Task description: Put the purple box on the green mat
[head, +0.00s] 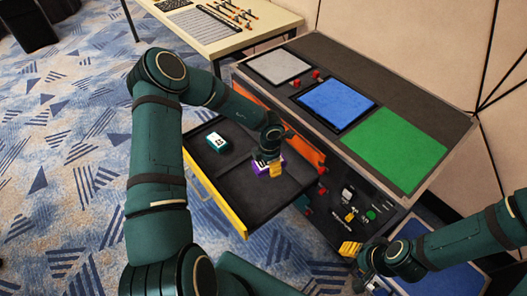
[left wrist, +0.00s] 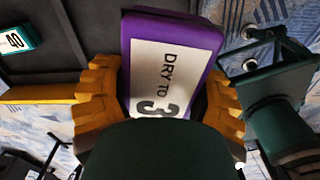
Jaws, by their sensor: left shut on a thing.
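The purple box (left wrist: 172,60) has a white label reading "DRY TO 3" and sits between the yellow fingers of my left gripper (left wrist: 160,100), which is shut on it. In the head view, the purple box (head: 259,167) is over the open drawer (head: 240,198), partly hidden by my left gripper (head: 272,166); I cannot tell whether it touches the drawer floor. The green mat (head: 395,149) lies bare on the right part of the console top. My right gripper (head: 350,249) is low by the console's front; its opening is unclear.
A teal box (head: 217,142) lies in the drawer, left of the purple box. A blue mat (head: 336,104) and a grey mat (head: 278,66) lie on the console top, with red knobs (head: 305,78) between them. The console front (head: 350,205) carries knobs and switches.

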